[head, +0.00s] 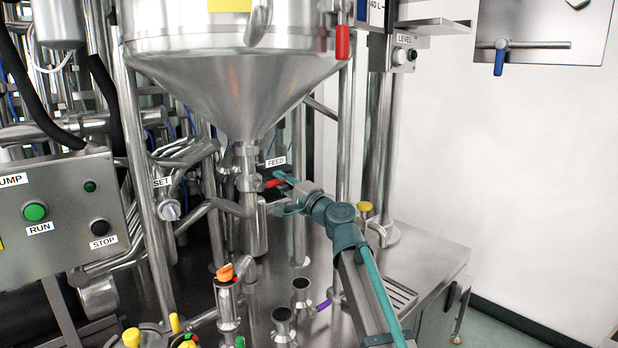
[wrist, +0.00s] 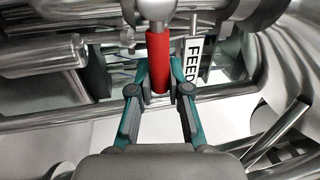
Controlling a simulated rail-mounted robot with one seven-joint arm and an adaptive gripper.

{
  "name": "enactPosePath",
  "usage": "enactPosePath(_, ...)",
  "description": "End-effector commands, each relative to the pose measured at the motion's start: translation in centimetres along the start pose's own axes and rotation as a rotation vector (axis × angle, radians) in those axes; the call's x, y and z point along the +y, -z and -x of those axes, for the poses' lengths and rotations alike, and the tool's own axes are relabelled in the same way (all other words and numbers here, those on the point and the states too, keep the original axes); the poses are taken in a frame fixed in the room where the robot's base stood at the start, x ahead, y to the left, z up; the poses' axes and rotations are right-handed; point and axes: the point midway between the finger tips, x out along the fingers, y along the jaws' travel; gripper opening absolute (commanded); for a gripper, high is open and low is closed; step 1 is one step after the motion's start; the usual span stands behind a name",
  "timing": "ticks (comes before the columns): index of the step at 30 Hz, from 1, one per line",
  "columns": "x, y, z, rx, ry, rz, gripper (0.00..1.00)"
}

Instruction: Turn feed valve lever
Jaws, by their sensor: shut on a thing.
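The feed valve lever is a red handle (wrist: 158,62) on a metal stem, beside a white FEED label (wrist: 194,58) in the wrist view. In the head view the red lever (head: 273,183) sticks out to the right from the valve under the steel cone, below the FEED label (head: 276,161). My gripper (wrist: 160,88) is shut on the red handle, with one teal finger on each side of its lower end. In the head view my gripper (head: 285,186) reaches the lever from the right, and the fingertips are small and partly hidden.
The steel hopper cone (head: 235,90) hangs above the valve. A control box (head: 62,215) with RUN and STOP buttons stands at the left. The right side is open.

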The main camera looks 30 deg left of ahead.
Motion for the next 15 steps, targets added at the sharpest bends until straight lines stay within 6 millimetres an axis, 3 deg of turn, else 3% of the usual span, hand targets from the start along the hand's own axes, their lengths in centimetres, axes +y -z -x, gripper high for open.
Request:
enactPosePath(5, 0.36, -1.39, -0.62, -0.01, 0.0, -0.03, 0.0)
enactPosePath(15, 0.42, -1.56, -0.69, -0.01, -0.001, -0.036, 0.0)
